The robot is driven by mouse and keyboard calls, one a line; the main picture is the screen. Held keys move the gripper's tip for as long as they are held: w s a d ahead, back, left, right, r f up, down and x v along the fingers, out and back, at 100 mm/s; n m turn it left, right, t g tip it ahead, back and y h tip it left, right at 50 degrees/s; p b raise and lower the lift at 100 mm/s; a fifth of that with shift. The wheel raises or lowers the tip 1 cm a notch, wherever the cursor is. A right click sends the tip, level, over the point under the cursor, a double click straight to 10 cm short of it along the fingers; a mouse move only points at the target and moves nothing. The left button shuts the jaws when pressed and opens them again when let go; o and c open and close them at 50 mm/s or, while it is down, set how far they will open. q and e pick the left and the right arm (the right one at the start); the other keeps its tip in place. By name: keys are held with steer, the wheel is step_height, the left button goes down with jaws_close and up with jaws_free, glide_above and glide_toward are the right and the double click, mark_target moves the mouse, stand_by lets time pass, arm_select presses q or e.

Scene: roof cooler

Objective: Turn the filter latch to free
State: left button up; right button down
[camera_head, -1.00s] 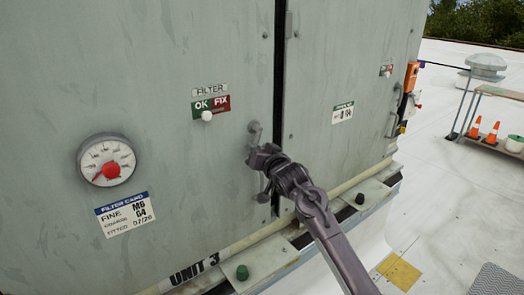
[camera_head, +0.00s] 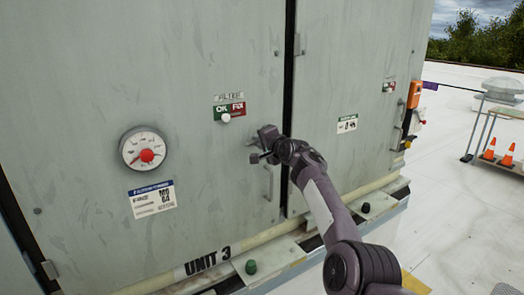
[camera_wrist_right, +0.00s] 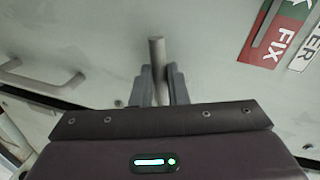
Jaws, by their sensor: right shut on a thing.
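The filter latch shows in the right wrist view as a grey round bar (camera_wrist_right: 157,52) between my fingers, its end sticking out past them. My right gripper (camera_wrist_right: 158,86) is shut on this bar. In the head view my right gripper (camera_head: 264,147) is at the door, just below and right of the green and red OK/FIX label (camera_head: 229,112), and hides most of the latch. The latch's exact angle cannot be told. My left gripper is not in view.
A fixed door handle (camera_head: 268,183) is just below my right gripper. A round gauge (camera_head: 144,148) and a filter card (camera_head: 152,199) are to the left on the grey cabinet. A base ledge with a green knob (camera_head: 251,267) runs below.

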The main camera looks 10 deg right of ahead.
steer(key=shift+r+m+y+p, duration=0.35)
steer(key=shift+r+m, duration=0.5)
steer(key=shift+m, duration=0.35)
steer(key=shift+r, duration=0.1)
steer(key=c, duration=1.4)
jaws_free()
steer(key=shift+w, duration=0.1)
steer(key=shift+s+d+f, duration=0.1)
steer(key=shift+s+f, duration=0.1)
steer(key=b+v, duration=0.3)
steer(key=v, duration=0.4)
steer(key=shift+s+d+r, duration=0.15)
steer(key=shift+s+r, duration=0.05)
